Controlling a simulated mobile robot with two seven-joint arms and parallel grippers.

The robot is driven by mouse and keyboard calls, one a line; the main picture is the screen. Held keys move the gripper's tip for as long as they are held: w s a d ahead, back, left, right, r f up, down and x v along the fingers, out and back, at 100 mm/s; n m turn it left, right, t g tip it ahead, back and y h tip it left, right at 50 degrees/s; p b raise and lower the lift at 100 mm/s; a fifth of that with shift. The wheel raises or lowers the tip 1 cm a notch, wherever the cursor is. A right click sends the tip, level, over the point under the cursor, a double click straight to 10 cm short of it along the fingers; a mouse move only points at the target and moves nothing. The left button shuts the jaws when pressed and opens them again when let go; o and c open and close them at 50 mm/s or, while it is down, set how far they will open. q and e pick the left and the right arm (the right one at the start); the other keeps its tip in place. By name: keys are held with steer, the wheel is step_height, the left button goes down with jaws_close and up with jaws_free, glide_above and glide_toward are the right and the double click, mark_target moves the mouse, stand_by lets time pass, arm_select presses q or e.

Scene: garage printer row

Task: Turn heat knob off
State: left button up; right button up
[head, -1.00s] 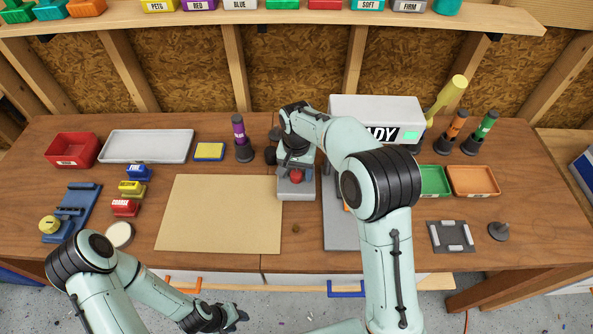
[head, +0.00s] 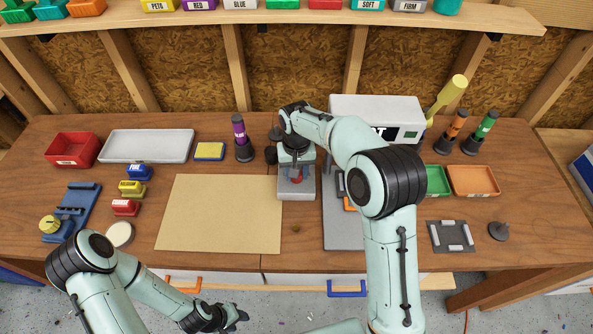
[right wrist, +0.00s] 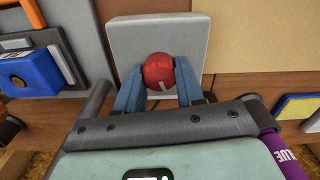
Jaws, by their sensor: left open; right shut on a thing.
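The red heat knob (head: 297,180) sits on a light grey base (head: 297,192) at the middle of the bench. In the right wrist view the round knob (right wrist: 158,66) has a pale mark on its lower part and stands between two blue fingers. My right gripper (right wrist: 160,84) is shut on it; the arm hides most of the grip in the head view. My left gripper (head: 232,318) is open and empty, low in front of the bench.
A tan board (head: 220,215) lies left of the knob base. A grey plate (head: 343,230) lies to its right, partly under my right arm. A purple bottle (head: 240,137) stands close behind on the left. Orange (head: 473,181) and green (head: 435,180) trays lie to the right.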

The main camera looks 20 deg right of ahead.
steer(key=n, duration=0.4)
steer(key=shift+r+n, duration=0.1)
steer(key=shift+n, duration=2.1)
steer(key=o, duration=1)
steer(key=shift+o, duration=0.2)
step_height(320, 180, up, 13)
steer(key=shift+r, duration=0.2)
steer(key=shift+f, duration=0.1)
